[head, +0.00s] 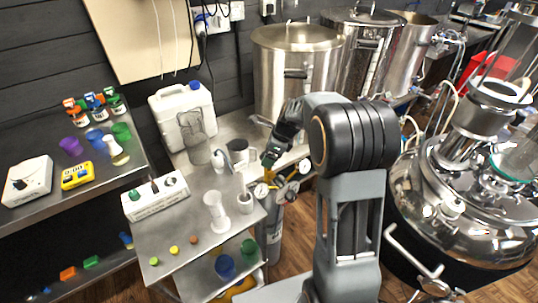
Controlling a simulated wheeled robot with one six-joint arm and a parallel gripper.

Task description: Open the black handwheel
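A grey gas cylinder (271,236) stands on the floor beside the right end of the steel trolley. Its valve and regulator, with yellow-rimmed gauges (262,191), sit at its top. I cannot make out the black handwheel; small dark parts show around the valve, and my arm and gripper partly cover that area. My gripper (268,160) is dark, points down and to the left, and is just above the regulator in the picture. Whether it touches anything there is unclear. The gap between its fingers is too small to tell.
The steel trolley (175,238) holds a white canister (183,118), a white instrument box (156,196), clear cylinders and small coloured caps. Steel pots (297,75) stand behind. A large shiny vessel (455,210) is at right. Wooden floor shows between the trolley and vessel.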

